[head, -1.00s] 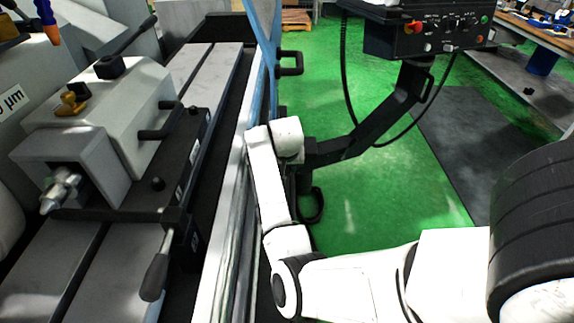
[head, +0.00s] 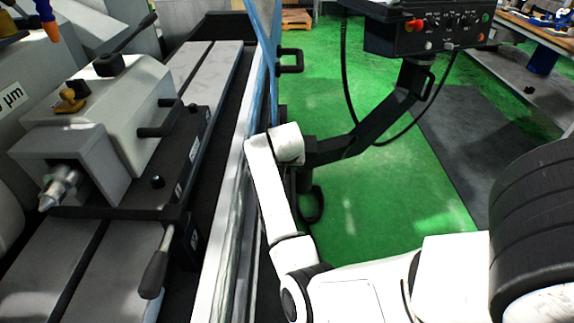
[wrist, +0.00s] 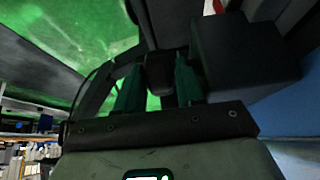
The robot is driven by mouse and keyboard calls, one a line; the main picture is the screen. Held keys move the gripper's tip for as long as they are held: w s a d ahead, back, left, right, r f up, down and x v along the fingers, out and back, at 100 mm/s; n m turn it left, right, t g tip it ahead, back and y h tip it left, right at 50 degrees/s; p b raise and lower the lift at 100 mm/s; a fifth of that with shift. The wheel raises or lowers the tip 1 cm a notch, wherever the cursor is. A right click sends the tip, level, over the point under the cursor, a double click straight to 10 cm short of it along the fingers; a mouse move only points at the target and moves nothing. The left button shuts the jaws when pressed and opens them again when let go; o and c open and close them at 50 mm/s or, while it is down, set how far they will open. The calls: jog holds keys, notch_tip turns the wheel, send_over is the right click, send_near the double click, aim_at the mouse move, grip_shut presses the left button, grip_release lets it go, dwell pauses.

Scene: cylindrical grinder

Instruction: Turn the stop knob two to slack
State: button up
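In the wrist view my gripper (wrist: 159,68) has its two dark green fingers apart. A small dark block-shaped part (wrist: 160,76), possibly a stop knob, shows between them. Green floor shows beside this part, so I see no firm closing on it. I cannot tell from its look whether it is stop knob two or how it is turned. In the head view my white arm reaches down beside the machine's front edge, and the gripper is not clearly seen there. No stop knob is clearly identifiable in the head view.
The tailstock (head: 130,105) with a black-handled lever (head: 154,272) stands on the machine table at left. A control panel (head: 425,28) on a black arm (head: 375,125) hangs at upper right. A large dark box (wrist: 245,55) is close to my right finger. Green floor is open beyond.

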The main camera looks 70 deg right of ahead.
jog(key=v, duration=1)
jog(key=shift+a+r, duration=0.2)
jog(key=shift+r, duration=0.15)
